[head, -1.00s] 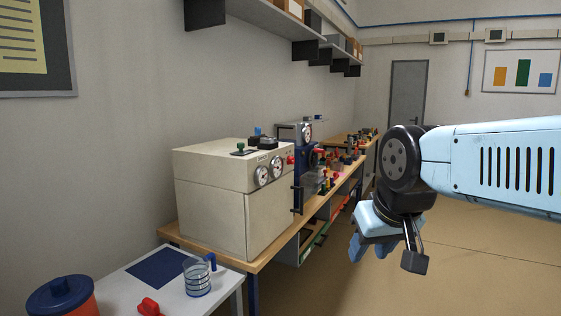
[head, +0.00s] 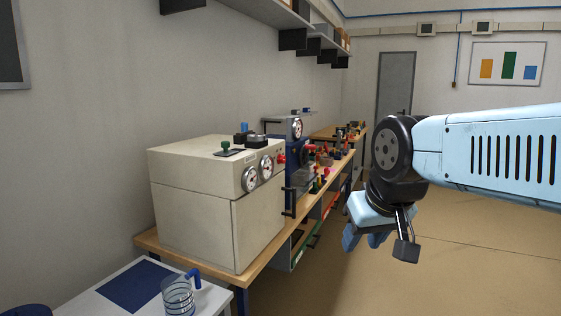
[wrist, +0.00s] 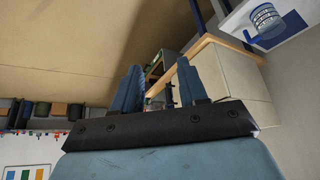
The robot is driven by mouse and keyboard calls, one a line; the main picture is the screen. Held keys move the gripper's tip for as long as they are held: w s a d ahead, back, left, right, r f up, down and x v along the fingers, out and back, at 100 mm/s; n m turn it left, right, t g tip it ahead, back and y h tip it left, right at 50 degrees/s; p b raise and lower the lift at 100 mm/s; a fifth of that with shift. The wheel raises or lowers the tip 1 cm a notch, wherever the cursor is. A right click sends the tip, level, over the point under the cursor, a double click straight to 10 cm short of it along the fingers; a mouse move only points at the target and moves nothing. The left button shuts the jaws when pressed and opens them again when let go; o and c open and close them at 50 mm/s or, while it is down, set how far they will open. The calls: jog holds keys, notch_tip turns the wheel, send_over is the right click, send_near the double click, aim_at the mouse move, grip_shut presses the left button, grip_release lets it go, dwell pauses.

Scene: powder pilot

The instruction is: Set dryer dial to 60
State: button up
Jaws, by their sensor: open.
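A large cream box-shaped machine (head: 190,215), which looks like the dryer, stands on the wooden bench. Two round white dials sit on its upper front: a left dial (head: 249,179) and a right dial (head: 266,168). Their readings are too small to make out. My gripper (head: 366,240) hangs in the air to the right of the machine, well apart from it, pointing down. In the wrist view my gripper (wrist: 160,85) shows two blue fingers spread apart with nothing held. The cream machine (wrist: 235,85) also shows there beyond the fingers, but its dials cannot be seen.
A white table (head: 105,302) with a dark blue mat (head: 137,285) and a clear jug (head: 178,296) stands at the front left. The wooden bench (head: 258,265) runs back with several small items. Shelves (head: 265,12) hang above. The floor (head: 450,270) at right is open.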

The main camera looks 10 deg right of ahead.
jog(key=shift+o, duration=0.4)
jog(key=shift+o, duration=0.8)
jog(key=shift+w+r, duration=0.1)
jog(key=shift+w, duration=0.05)
jog(key=shift+o, duration=0.7)
jog(key=w+a+r+m+g+y, duration=0.1)
jog(key=w+a+m+y, duration=0.1)
jog(key=w, duration=0.5)
jog(key=w+a+r+m+g+y, duration=0.1)
jog(key=w+a+r+m+y, duration=0.1)
jog(key=w, duration=0.6)
jog(key=shift+w+a+r+m+y, duration=0.15)
jog(key=shift+w+r+m+y, duration=0.1)
jog(key=shift+m+y, duration=0.2)
jog(key=m+t+y, duration=0.7)
jog(key=m+y, duration=0.3)
jog(key=m, duration=0.2)
send_near(285, 159)
jog(key=x, duration=0.9)
jog(key=shift+a+f, duration=0.1)
jog(key=shift+a, duration=0.15)
jog(key=shift+c, duration=0.3)
jog(key=c, duration=1)
